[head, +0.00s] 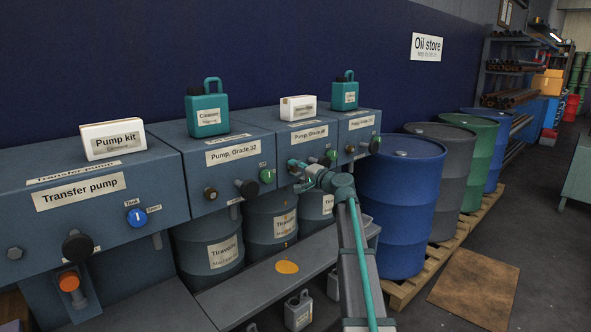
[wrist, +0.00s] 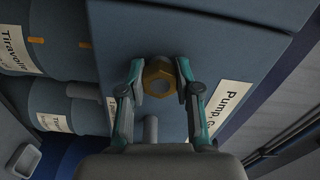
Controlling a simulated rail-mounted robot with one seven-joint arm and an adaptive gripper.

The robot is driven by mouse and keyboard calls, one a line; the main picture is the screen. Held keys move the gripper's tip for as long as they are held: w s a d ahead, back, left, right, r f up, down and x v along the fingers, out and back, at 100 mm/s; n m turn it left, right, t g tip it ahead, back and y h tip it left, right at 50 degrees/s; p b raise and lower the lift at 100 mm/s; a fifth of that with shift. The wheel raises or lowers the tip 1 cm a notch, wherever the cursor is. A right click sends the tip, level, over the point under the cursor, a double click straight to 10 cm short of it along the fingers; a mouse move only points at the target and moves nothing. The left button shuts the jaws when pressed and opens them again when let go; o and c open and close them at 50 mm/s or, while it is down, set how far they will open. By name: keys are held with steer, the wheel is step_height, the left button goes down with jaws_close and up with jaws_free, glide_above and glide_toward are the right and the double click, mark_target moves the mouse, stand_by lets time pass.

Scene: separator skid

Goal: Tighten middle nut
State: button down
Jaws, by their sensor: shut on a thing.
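The middle nut (wrist: 159,77) is a brass hex nut on the front face of the middle pump housing (wrist: 130,35). In the wrist view my gripper (wrist: 160,80) has one finger on each side of the nut and is shut on it. In the head view my gripper (head: 297,172) reaches the middle pump box (head: 283,131). My gripper mostly hides the nut there. Orange drops hang in line below it, and an orange puddle (head: 287,267) lies on the grey ledge (head: 240,295).
Left of it stand the Grade 32 pump box (head: 222,178) and the transfer pump box (head: 60,205). A black knob (head: 318,161) and a green switch (head: 331,155) sit right of my gripper. A blue drum (head: 402,210) stands to the right.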

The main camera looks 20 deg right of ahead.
steer(key=shift+m, duration=1.1)
steer(key=c, duration=0.8)
jaws_free()
steer(key=v, duration=1.2)
